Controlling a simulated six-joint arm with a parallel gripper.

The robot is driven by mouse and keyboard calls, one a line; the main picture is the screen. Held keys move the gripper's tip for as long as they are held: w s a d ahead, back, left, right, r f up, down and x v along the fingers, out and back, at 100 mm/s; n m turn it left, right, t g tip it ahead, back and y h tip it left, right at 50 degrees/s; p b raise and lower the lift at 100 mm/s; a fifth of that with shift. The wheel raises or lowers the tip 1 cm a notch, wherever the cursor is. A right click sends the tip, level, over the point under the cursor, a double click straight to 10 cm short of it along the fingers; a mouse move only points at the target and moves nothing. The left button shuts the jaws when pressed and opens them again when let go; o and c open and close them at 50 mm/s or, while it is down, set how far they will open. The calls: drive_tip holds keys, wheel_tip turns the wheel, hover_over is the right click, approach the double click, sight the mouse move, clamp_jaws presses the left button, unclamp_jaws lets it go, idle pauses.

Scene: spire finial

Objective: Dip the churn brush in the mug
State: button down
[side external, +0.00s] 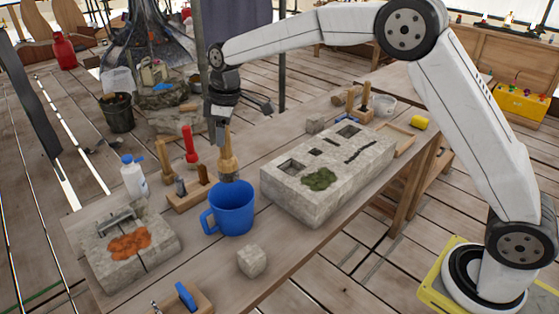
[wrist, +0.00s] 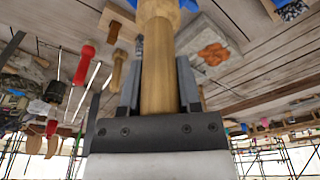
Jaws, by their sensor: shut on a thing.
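The churn brush (side external: 228,160) has a pale wooden handle that widens downward and a dark lower end. My gripper (side external: 219,130) is shut on its handle and holds it upright, pointing down. The blue mug (side external: 231,212) stands on the bench directly below, its handle to the left. The brush's lower end is at about the height of the mug's far rim; I cannot tell whether it is inside the opening. In the wrist view the brush handle (wrist: 157,70) runs between the fingers, and only slivers of the blue mug (wrist: 188,5) show behind the brush head.
A wooden rack (side external: 188,193) with a red-handled tool stands behind the mug, near a white bottle (side external: 133,177). A stone block with moss (side external: 300,205) is at right, a small stone cube (side external: 251,261) in front, and a slab with an orange patch (side external: 150,262) at left.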

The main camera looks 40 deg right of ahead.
sight(226, 167)
drive_tip(key=shift+f, duration=0.1)
drive_tip(key=shift+f, duration=4.85)
drive_tip(key=shift+r, duration=0.15)
